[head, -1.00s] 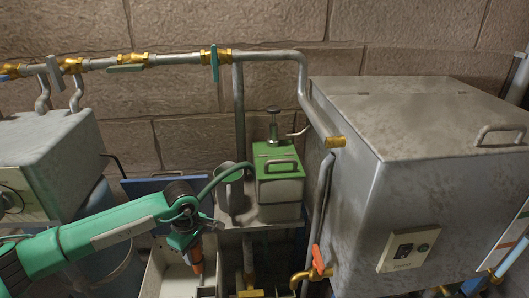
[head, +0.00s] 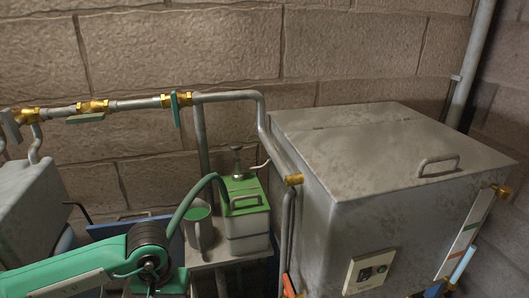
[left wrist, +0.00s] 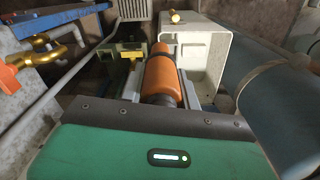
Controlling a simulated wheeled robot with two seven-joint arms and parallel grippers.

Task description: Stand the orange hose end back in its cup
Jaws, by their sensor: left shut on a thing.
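The orange hose end (left wrist: 160,74) lies between the fingers of my left gripper (left wrist: 161,88) in the left wrist view, and the gripper is shut on it. In the head view my left wrist is at the bottom left and the hose end is hidden. The green hose (head: 184,208) arcs from the green-topped can (head: 244,212) down toward my wrist. A grey cup (head: 201,236) with a handle stands just left of the can, to the right of my wrist; its opening looks green inside. My right gripper is not in view.
The large metal tank (head: 350,180) fills the right. A pipe with brass valves (head: 93,107) runs along the wall above. A grey-white box (head: 30,210) stands at left. In the left wrist view a pale open bin (left wrist: 222,62) lies beyond the fingers.

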